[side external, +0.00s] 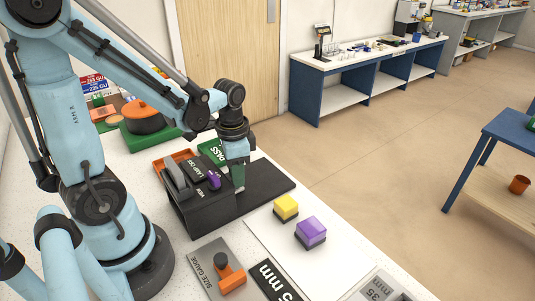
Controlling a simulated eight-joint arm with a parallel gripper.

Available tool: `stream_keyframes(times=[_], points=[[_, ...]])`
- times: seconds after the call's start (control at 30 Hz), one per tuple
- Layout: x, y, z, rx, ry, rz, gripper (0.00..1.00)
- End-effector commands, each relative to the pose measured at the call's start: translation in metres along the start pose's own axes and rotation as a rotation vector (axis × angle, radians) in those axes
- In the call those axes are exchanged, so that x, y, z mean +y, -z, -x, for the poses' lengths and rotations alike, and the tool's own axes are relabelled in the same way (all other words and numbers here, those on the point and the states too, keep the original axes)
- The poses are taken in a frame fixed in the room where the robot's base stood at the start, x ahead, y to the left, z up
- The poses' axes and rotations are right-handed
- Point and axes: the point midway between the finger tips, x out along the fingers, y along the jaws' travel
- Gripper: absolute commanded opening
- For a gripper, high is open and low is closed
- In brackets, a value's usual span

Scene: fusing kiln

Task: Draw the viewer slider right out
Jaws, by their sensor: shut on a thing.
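The viewer (207,212) is a black box with white lettering on the worktop, with a purple piece (214,180) on its top. A flat dark plate (272,184) reaches out from its right side. My gripper (238,186) points down at the right end of the box, above the near part of that plate. Its jaws are shut on the viewer slider, mostly hidden between the fingers. How far the slider is out of the box cannot be told from this view.
A yellow block (286,207) and a purple block (311,231) stand on a white sheet to the right. A grey size gauge (212,276) with an orange piece lies in front. A green PASS tray (211,150) and an orange-lidded pot (144,115) are behind.

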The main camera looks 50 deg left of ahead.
Motion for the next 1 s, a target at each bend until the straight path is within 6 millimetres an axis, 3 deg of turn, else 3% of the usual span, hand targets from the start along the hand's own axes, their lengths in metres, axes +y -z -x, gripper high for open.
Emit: stream_keyframes(times=[0.27,0.7,1.0], points=[[-0.004,0.011,0.001,0.000,0.000,0.000,0.00],[-0.029,0.088,0.001,-0.001,0.001,-0.001,0.00],[-0.036,0.110,0.001,0.000,0.002,0.000,0.00]])
